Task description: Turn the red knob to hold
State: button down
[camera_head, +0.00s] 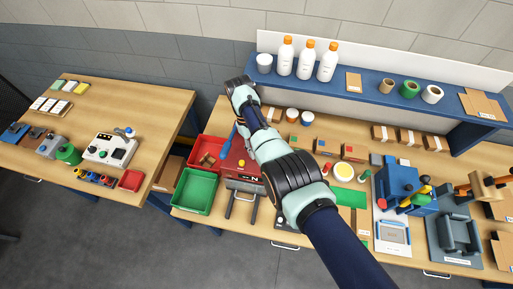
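My arm crosses the picture from the lower right up to its wrist above the back of the middle bench. The fingers of my gripper do not show; the arm hides that area. A red machine (238,170) with a small yellow part and partly hidden white lettering stands below the wrist, partly behind my arm.
A green bin (195,191) and a red bin (208,151) sit left of the red machine. A blue shelf (345,84) behind carries white bottles and tape rolls. A grey fixture (455,235) stands at the right. The left bench (150,110) holds a white control box (108,150).

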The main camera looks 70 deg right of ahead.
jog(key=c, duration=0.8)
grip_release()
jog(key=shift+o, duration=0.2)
